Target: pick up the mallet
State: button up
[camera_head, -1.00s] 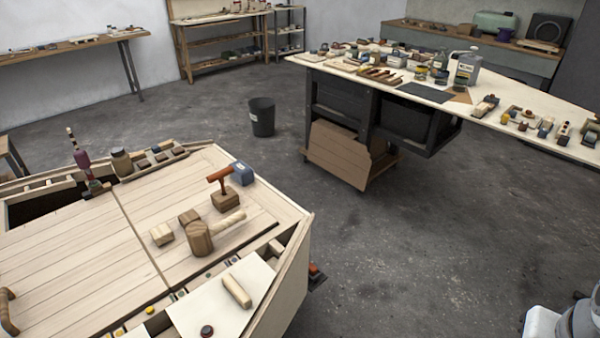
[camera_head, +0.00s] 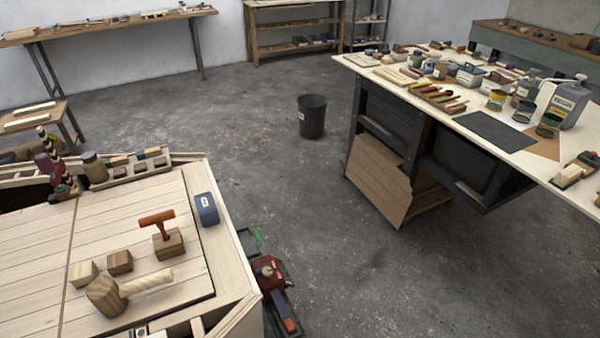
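A wooden mallet (camera_head: 108,295) lies on the pale plywood hull deck (camera_head: 50,232) at the lower left. Its darker brown head is toward the left, and its light handle points right and slightly away from me. My gripper is not in view, so I cannot see whether it is open or shut.
Close behind the mallet are two small wood blocks (camera_head: 120,262) and a block with an orange-brown T-handled tool (camera_head: 158,220). A blue box (camera_head: 206,208) sits near the deck's right edge. Open floor with a black bin (camera_head: 312,117) separates the hull from a cluttered workbench (camera_head: 450,100).

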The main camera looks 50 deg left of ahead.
aim_at(104, 291)
jog(key=i, duration=1.45)
jog(key=u, duration=1.35)
jog(key=k, duration=0.1)
jog(key=u, duration=3.1)
jog(key=i, duration=1)
jog(key=u, duration=0.05)
